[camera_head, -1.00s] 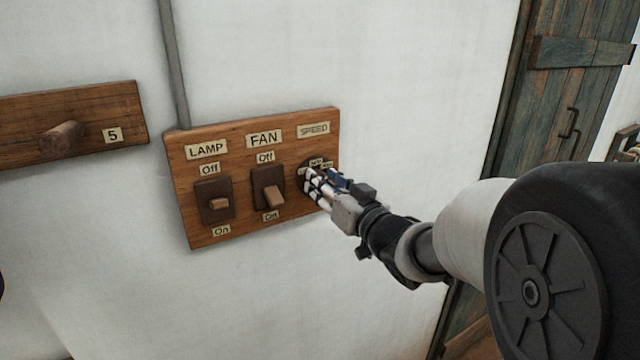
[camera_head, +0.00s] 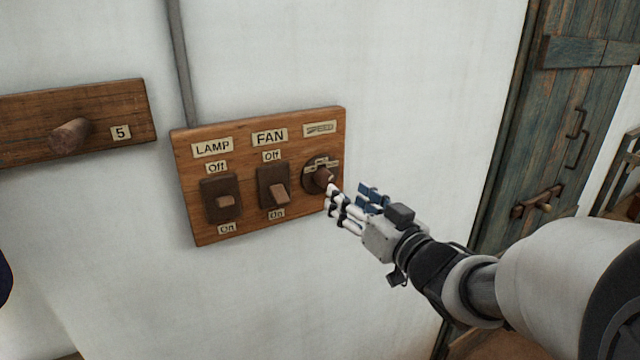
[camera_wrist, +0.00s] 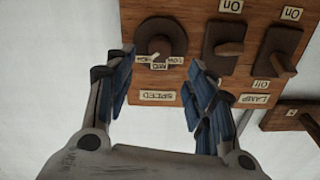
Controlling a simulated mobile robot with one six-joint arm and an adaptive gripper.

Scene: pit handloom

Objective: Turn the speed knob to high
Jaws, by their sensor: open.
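The speed knob (camera_head: 325,176) is a brown peg on a round dark dial, at the right of a wooden switch board (camera_head: 245,230) under the SPEED label. In the wrist view the knob (camera_wrist: 160,43) shows upside down, with small labels around its dial; I cannot tell surely which one it points at. My gripper (camera_head: 350,196) is open and empty, just right of and in front of the knob, apart from it. In the wrist view its fingertips (camera_wrist: 160,62) stand either side of the dial.
The lamp switch (camera_head: 225,200) and fan switch (camera_head: 279,192) sit left of the dial on the same board. A wooden peg rail (camera_head: 70,135) marked 5 is farther left. A wooden door (camera_head: 540,130) stands at right. The wall between is clear.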

